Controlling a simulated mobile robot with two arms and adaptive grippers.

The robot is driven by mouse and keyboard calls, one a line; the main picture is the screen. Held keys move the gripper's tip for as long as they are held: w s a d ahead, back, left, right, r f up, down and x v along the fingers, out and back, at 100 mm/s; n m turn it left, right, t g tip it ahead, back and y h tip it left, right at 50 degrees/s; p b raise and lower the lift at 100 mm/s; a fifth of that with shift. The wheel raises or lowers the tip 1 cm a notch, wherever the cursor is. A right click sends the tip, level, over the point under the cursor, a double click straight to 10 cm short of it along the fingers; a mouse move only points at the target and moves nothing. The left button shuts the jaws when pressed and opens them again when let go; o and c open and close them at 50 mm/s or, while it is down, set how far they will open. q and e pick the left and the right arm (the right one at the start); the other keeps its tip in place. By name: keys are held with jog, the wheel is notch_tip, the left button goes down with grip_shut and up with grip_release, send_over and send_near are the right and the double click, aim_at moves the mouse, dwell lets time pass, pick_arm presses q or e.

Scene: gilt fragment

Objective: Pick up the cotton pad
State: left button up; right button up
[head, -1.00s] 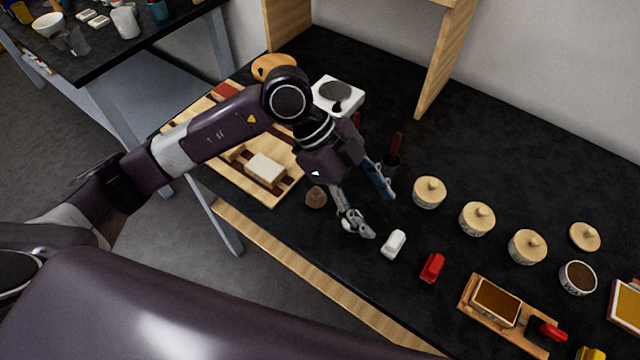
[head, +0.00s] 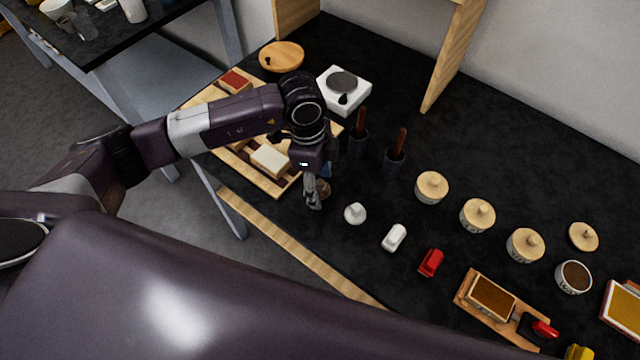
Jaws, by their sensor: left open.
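A small white rounded piece with a pointed top (head: 355,214), which looks like the cotton pad, stands on the black tabletop (head: 400,290) near its front edge. My left gripper (head: 314,203) is open, pointing down to the left of this white piece and apart from it. A small brown rounded piece (head: 324,187) is partly hidden behind its fingers; I cannot tell whether they touch it. My right gripper is not in view.
A wooden tray (head: 287,186) with a pale block (head: 270,160) lies left of my gripper. A white block (head: 394,237) and red block (head: 431,262) lie to the right. Dark holders (head: 393,170) with brown handles stand behind, and lidded jars (head: 432,187) further right.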

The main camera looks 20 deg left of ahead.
aim_at(320, 182)
pick_arm(q)
jog(key=shift+c, duration=0.6)
jog(key=c, duration=0.9)
jog(key=shift+w+r, duration=0.1)
jog(key=shift+r, duration=0.5)
notch_tip(320, 182, up, 19)
jog(key=b, duration=0.3)
jog(key=shift+b, duration=0.3)
jog(key=shift+f, duration=0.1)
